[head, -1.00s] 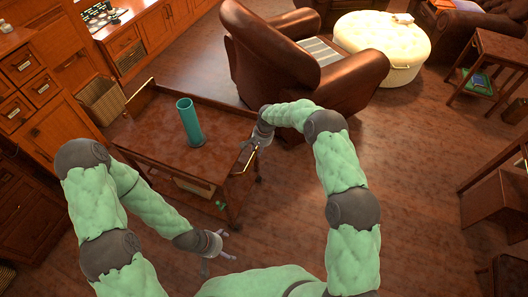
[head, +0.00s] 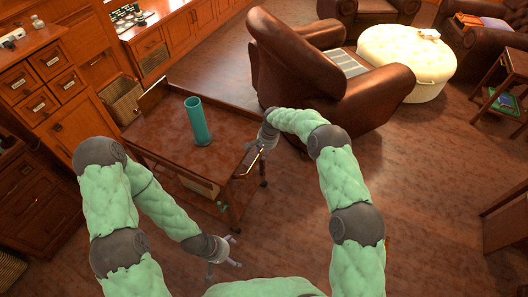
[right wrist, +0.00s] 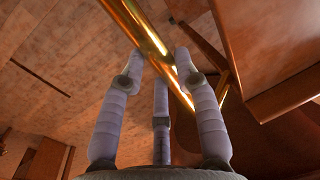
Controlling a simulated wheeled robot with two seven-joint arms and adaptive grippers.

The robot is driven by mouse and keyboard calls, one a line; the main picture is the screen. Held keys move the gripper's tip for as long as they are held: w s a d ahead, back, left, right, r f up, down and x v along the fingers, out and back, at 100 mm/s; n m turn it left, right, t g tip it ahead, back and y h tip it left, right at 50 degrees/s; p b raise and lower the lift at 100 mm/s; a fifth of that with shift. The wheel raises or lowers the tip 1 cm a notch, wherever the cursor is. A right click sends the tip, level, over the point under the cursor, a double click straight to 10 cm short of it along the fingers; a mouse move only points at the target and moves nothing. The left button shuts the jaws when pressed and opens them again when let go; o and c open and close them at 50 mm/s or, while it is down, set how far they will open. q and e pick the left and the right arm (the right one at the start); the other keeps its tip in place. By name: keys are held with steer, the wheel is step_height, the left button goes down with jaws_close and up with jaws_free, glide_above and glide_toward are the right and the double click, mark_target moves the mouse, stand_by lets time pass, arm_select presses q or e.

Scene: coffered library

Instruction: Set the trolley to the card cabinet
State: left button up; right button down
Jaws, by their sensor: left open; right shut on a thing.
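The wooden trolley (head: 165,134) stands in the middle left of the head view, with a teal cylinder (head: 198,122) upright on its top. The card cabinet (head: 42,92), with small labelled drawers, is at the left. A floor gap cannot be judged clearly between them, as my left arm hides part of it. My right gripper (head: 262,146) is shut on the trolley's brass handle (head: 250,165) at its right end. The brass bar (right wrist: 145,28) also crosses the fingers in the right wrist view. My left gripper (head: 232,264) is open and empty, low in front of the trolley.
A wicker basket (head: 122,102) stands beyond the trolley by the cabinets. A brown leather armchair (head: 330,75) stands close behind the trolley's right side. A cream ottoman (head: 405,62) and a side table (head: 503,90) are farther right. The floor (head: 430,180) at the right is open.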

steer(key=shift+w+a, duration=0.1)
steer(key=shift+a, duration=0.1)
steer(key=c, duration=0.9)
jaws_free()
steer(key=shift+w+a, duration=0.1)
step_height(320, 180, up, 12)
steer(key=s+d, duration=0.1)
steer(key=d, duration=0.1)
steer(key=shift+s+f, duration=0.15)
